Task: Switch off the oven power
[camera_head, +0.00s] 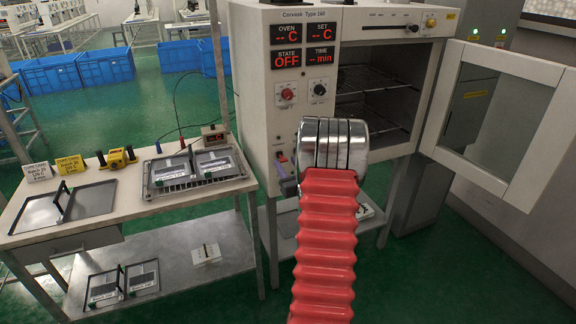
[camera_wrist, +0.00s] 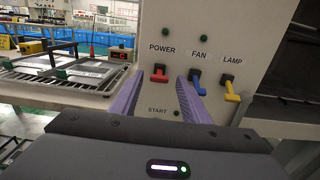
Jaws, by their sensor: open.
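The oven (camera_head: 255,90) stands at the centre with its door (camera_head: 500,110) swung open. Its displays read "-- C", "STATE OFF" and "-- min". In the wrist view, the red POWER switch (camera_wrist: 159,74) sits left of the blue FAN switch (camera_wrist: 197,80) and the yellow LAMP switch (camera_wrist: 231,90). The two purple fingers of my gripper (camera_wrist: 160,86) are apart and empty, one to each side of the red switch in the picture. I cannot tell whether they touch the panel. In the head view my red-sleeved arm hides most of the switch area.
A bench (camera_head: 135,220) on the left carries metal trays, a film frame (camera_head: 200,165), cards and a yellow device (camera_head: 117,158). Blue crates (camera_head: 105,65) stand behind. The open oven door takes up room on the right. Green floor shows between.

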